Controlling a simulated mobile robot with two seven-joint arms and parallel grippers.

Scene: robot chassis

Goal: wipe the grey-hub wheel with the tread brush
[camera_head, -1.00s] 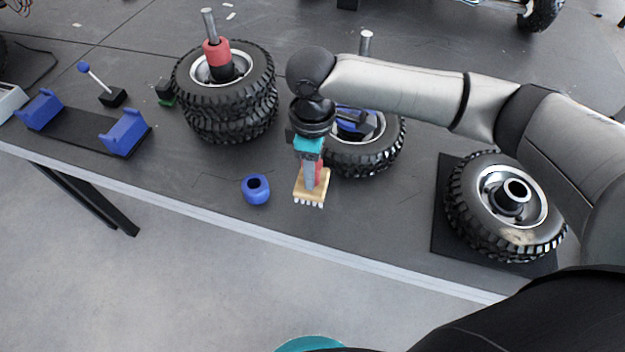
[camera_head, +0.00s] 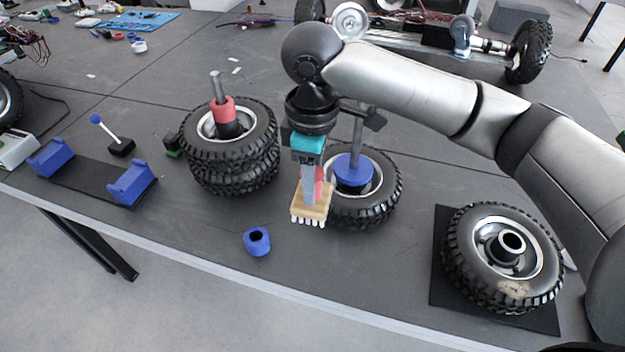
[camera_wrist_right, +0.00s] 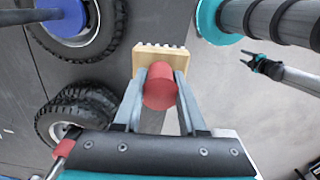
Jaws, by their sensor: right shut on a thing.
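The wheel with a grey hub (camera_head: 480,285) lies flat on a black mat at the right of the table in the head view. A pale brown smudge shows on its near tread side. My right gripper (camera_head: 312,180) points down and is shut on the red handle of the tread brush (camera_head: 311,207). The brush has a wooden block and white bristles facing down, and appears above the table, left of that wheel. In the wrist view the red handle (camera_wrist_right: 160,86) sits between the fingers. My left gripper (camera_wrist_right: 254,61) shows small in the wrist view, its fingers apart and empty.
Stacked wheels (camera_head: 232,175) with a red collar on their post stand left of the brush. Another wheel (camera_head: 372,211) with a blue collar is close behind it. A loose blue ring (camera_head: 257,241) and a blue cradle (camera_head: 131,182) are near the front edge. Table between brush and mat is clear.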

